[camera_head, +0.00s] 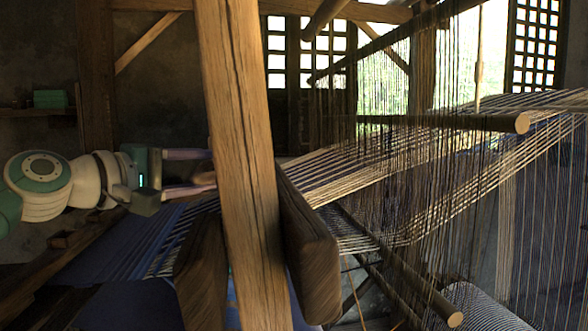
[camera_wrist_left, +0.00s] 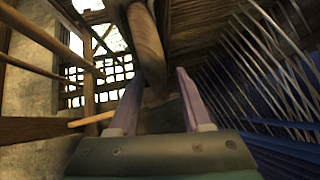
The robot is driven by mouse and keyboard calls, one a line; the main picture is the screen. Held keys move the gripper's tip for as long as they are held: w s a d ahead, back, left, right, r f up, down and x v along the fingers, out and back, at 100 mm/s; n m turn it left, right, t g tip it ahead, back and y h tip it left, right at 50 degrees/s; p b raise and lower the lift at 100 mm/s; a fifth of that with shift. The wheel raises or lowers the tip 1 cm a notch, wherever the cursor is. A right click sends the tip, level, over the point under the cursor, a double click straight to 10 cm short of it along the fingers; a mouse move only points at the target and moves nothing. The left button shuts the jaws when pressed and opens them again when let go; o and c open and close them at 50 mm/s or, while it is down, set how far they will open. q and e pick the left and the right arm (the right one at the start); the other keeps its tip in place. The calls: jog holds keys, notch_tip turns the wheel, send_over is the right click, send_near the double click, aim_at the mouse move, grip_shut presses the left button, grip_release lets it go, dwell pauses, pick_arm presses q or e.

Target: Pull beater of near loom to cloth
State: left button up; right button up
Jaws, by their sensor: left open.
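The near loom's beater appears as thick dark wooden boards beside a tall upright, with one board (camera_head: 312,250) right of it and another (camera_head: 200,278) left of it. How these parts join is hidden behind the upright. The blue striped cloth (camera_head: 135,240) lies at the left, below my left arm. My left gripper (camera_head: 208,171) is open, its fingers pointing right toward the upright. A small brown wooden piece shows near the fingertips; whether it lies between them is unclear. In the left wrist view, my gripper (camera_wrist_left: 160,100) has a brown wooden part between or just beyond its fingers.
The tall wooden upright (camera_head: 240,130) stands in front and hides part of the loom. Pale warp threads (camera_head: 360,170) run up to the right, with hanging strings and round rods (camera_head: 480,122) among them. A window (camera_head: 310,60) and dark wall lie behind.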

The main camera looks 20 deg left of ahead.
pick_arm(q)
grip_shut()
dwell(0.4)
dwell(1.0)
